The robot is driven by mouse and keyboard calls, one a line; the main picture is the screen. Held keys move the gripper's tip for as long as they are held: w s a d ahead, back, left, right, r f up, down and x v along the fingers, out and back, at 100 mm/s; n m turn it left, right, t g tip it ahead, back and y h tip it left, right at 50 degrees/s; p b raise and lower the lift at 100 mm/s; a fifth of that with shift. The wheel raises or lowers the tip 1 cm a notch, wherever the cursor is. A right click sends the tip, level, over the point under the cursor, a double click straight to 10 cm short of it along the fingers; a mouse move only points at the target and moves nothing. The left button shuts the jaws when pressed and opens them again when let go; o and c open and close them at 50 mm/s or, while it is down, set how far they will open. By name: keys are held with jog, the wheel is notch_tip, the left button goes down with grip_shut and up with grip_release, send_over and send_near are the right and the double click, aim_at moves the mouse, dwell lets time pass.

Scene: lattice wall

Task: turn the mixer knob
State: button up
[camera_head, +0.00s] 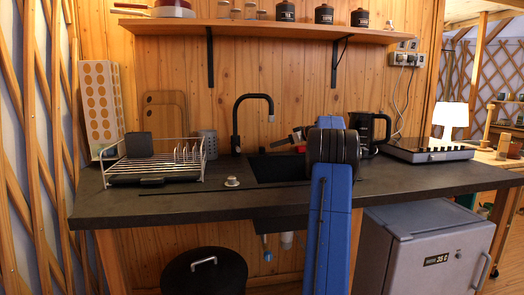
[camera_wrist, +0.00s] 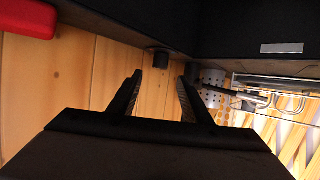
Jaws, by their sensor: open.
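A short dark cylinder that looks like the mixer knob (camera_wrist: 160,58) shows in the wrist view, beyond and between my fingertips. It stands against the dark surface, with wood behind it. My gripper (camera_wrist: 162,76) is open, with a gap between its fingers and nothing held. I cannot make out the knob surely in the head view.
The dark counter (camera_head: 200,205) holds a dish rack (camera_head: 155,165) on the left, a perforated cup (camera_head: 207,143), and a kettle (camera_head: 370,130) on the right. A hob (camera_head: 428,150) stands farther right. A red object (camera_wrist: 25,18) lies at the wrist view's upper left. A shelf (camera_head: 250,31) hangs above.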

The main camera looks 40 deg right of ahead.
aim_at(262, 148)
jog(key=x, duration=1.1)
jog(key=shift+w+a, duration=0.1)
jog(key=shift+w, duration=0.05)
jog(key=c, duration=1)
jog(key=shift+c, duration=0.2)
jog(key=shift+a+m, duration=0.1)
jog(key=shift+m, duration=0.2)
jog(key=m+h, duration=0.3)
jog(key=h, duration=0.1)
jog(key=shift+a+m+h, duration=0.1)
jog(key=shift+m+h, duration=0.2)
jog(key=shift+h, duration=0.1)
jog(key=shift+m+h, duration=1.3)
jog(key=shift+h, duration=0.2)
jog(key=shift+m+g+h, duration=0.8)
jog(key=shift+m+h, duration=0.3)
jog(key=shift+h, duration=0.1)
